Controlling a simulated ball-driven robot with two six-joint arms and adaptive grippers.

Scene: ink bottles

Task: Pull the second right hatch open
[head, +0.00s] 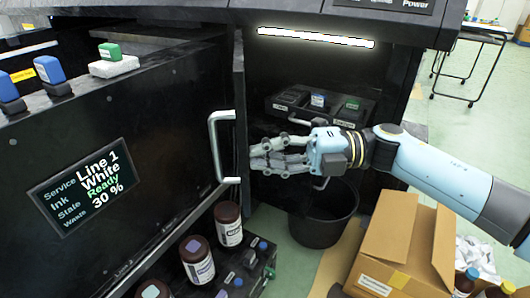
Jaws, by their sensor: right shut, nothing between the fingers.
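A dark hatch panel (240,95) stands swung out at the left of a lit opening in the black machine, seen nearly edge-on. A white bar handle (213,150) is on its left side. My right gripper (254,160) comes in from the right and is shut and empty. Its fingertips are just right of the panel's edge, in front of the opening; I cannot tell whether they touch the panel. Pale bar ends (319,185) show above and below the gripper, perhaps another handle, mostly hidden behind it. My left gripper is not in view.
A dark bin (322,225) and an open cardboard box (394,240) stand below my right arm. Brown bottles (228,225) stand low at the left. A panel with a status display (85,185) fills the left. Bottles (466,281) are at bottom right.

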